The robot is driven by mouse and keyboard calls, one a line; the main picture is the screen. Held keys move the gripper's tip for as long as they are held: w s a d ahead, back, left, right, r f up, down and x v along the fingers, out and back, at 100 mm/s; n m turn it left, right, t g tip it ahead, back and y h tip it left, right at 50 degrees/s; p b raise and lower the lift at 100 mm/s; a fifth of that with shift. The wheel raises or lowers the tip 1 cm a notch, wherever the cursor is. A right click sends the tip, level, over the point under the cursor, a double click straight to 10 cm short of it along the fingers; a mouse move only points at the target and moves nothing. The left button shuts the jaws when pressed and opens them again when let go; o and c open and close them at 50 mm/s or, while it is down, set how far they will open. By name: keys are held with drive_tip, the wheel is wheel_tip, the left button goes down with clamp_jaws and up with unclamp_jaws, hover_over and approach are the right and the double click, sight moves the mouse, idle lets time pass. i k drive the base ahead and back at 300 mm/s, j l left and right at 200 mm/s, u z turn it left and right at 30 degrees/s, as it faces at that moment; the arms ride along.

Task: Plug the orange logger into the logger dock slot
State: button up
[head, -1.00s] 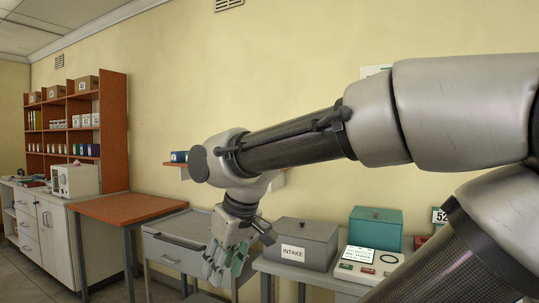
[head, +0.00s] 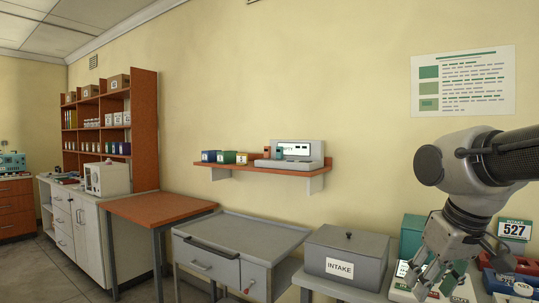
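A small orange-brown block (head: 267,152) stands on the wall shelf, next to a pale device with a screen (head: 297,152). It may be the orange logger, but it is too small to be sure. The pale device may be the logger dock; I cannot make out a slot. My gripper (head: 430,282) hangs at the lower right, pointing down over the bench device with a screen (head: 458,292). Its fingers look spread, and I see nothing held between them. It is well to the right of and lower than the shelf.
The wall shelf (head: 240,170) also holds blue, green and yellow boxes. Below are a grey drawer cart (head: 250,235) with a clear top and a grey INTAKE box (head: 345,255).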

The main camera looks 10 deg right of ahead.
sight(267, 150)
drive_tip(key=z, duration=0.3)
drive_tip(key=i+j+z, duration=0.5)
drive_tip(key=j+z, duration=0.3)
drive_tip(key=i+j, duration=0.15)
drive_tip(key=j, duration=0.2)
drive_tip(key=i+j+z, duration=0.1)
drive_tip(key=j, duration=0.3)
drive_tip(key=i+j, duration=0.15)
drive_tip(key=j, duration=0.2)
drive_tip(key=i+j, duration=0.15)
drive_tip(key=j, duration=0.25)
drive_tip(key=i+j+z, duration=0.1)
drive_tip(key=j, duration=0.25)
drive_tip(key=i+j, duration=0.15)
drive_tip(key=j, duration=0.25)
drive_tip(key=i+j+z, duration=0.1)
drive_tip(key=j, duration=0.3)
